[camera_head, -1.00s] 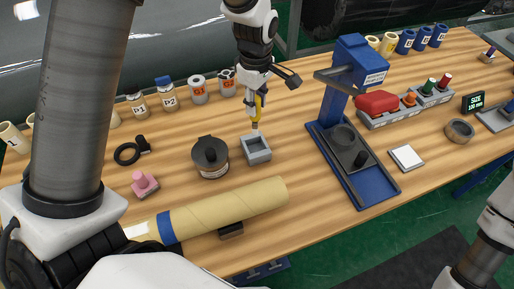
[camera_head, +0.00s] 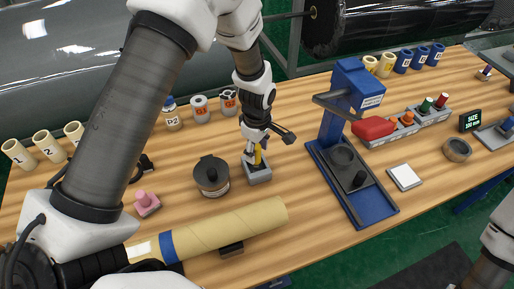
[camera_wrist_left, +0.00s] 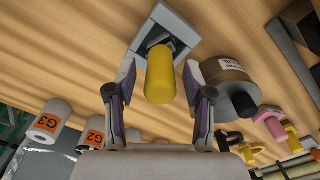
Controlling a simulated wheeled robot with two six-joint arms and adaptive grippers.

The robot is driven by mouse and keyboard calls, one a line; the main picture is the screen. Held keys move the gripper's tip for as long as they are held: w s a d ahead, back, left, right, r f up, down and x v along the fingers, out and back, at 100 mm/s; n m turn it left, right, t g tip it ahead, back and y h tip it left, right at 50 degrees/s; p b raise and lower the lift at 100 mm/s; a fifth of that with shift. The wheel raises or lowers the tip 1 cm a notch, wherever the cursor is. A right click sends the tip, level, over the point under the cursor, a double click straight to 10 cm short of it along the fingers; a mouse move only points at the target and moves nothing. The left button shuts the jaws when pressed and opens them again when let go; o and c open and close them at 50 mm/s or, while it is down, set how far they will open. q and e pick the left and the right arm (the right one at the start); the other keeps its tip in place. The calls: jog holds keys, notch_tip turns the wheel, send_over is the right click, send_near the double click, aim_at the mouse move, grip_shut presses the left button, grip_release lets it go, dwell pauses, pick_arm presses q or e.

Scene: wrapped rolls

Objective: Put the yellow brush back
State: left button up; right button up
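The yellow brush (camera_head: 258,156) stands roughly upright with its dark lower end in the opening of the grey square holder (camera_head: 259,176). In the left wrist view the brush's rounded yellow handle (camera_wrist_left: 160,76) points toward the camera, and the holder (camera_wrist_left: 178,20) lies beyond it. My left gripper (camera_head: 259,147) is right above the holder, around the brush handle. In the wrist view its two fingers (camera_wrist_left: 160,78) stand apart, with a gap visible on each side of the handle. Part of my right arm shows at the lower right edge; its gripper is out of view.
A dark-lidded round tin (camera_head: 211,177) stands just left of the holder. The blue press (camera_head: 352,190) stands to the right. A long tan roll (camera_head: 225,229) lies in front. A pink-knobbed piece (camera_head: 146,203) is at left. Bare tabletop lies between holder and press.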

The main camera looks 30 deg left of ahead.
pick_arm(q)
jog(key=shift+s+r, duration=0.1)
jog(key=shift+r, duration=0.05)
notch_tip(320, 180, up, 12)
jog(key=b, duration=0.3)
